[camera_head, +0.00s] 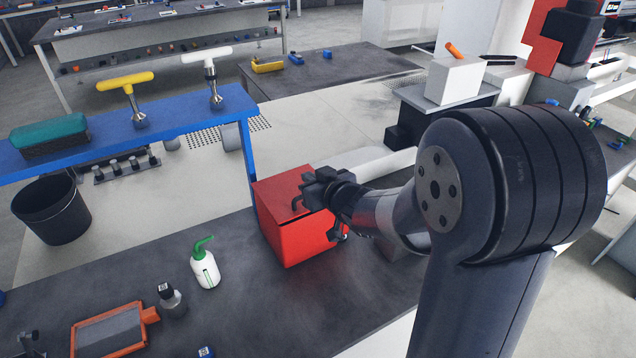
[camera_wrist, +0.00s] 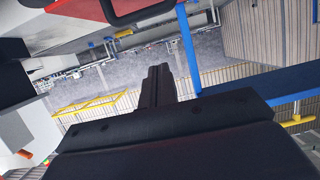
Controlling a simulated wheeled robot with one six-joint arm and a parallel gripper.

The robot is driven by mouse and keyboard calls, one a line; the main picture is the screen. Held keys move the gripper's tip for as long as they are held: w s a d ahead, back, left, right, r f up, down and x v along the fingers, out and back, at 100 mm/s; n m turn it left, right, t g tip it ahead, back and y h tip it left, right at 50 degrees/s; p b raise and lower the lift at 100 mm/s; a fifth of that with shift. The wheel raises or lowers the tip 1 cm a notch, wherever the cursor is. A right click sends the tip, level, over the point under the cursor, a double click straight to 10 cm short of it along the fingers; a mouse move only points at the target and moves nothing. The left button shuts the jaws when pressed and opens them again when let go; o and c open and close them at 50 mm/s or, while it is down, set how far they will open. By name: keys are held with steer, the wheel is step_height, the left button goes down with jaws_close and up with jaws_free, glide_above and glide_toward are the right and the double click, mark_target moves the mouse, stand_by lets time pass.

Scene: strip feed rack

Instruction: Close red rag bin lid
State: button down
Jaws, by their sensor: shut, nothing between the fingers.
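The red rag bin (camera_head: 305,242) stands on the dark bench beside the blue rack post. Its red lid (camera_head: 280,190) lies about level over the bin. I cannot tell whether a small gap is left under the lid. My gripper (camera_head: 308,192) is over the right part of the lid, close to its dark handle (camera_head: 296,203), and hides some of the lid. Whether it touches the lid is unclear. In the wrist view my gripper (camera_wrist: 157,82) shows its fingers together with nothing between them. A red surface with a dark curved bar (camera_wrist: 140,15) shows at the top there.
A white bottle with a green spout (camera_head: 205,270), a small grey bottle (camera_head: 171,300) and an orange-framed tray (camera_head: 110,333) stand on the bench left of the bin. The blue rack (camera_head: 180,120) rises behind it. Bare bench lies in front of the bin.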

steer(key=x, duration=0.4)
steer(key=shift+w, duration=0.15)
steer(key=f, duration=0.1)
steer(key=s+f, duration=0.1)
steer(key=shift+s+d+f+p, duration=0.3)
steer(key=shift+d+p, duration=0.05)
steer(key=shift+s+d+f, duration=0.1)
steer(key=shift+s+f, duration=0.15)
steer(key=shift+f, duration=0.1)
steer(key=shift+f, duration=0.1)
steer(key=shift+f+b, duration=0.5)
steer(key=shift+b, duration=0.75)
steer(key=b, duration=0.1)
steer(key=f+t+b, duration=0.1)
steer(key=b, duration=0.1)
steer(key=shift+s+d, duration=0.15)
steer(key=shift+s, duration=0.1)
steer(key=shift+y, duration=0.3)
steer(key=shift+r, duration=0.15)
steer(key=shift+s, duration=0.1)
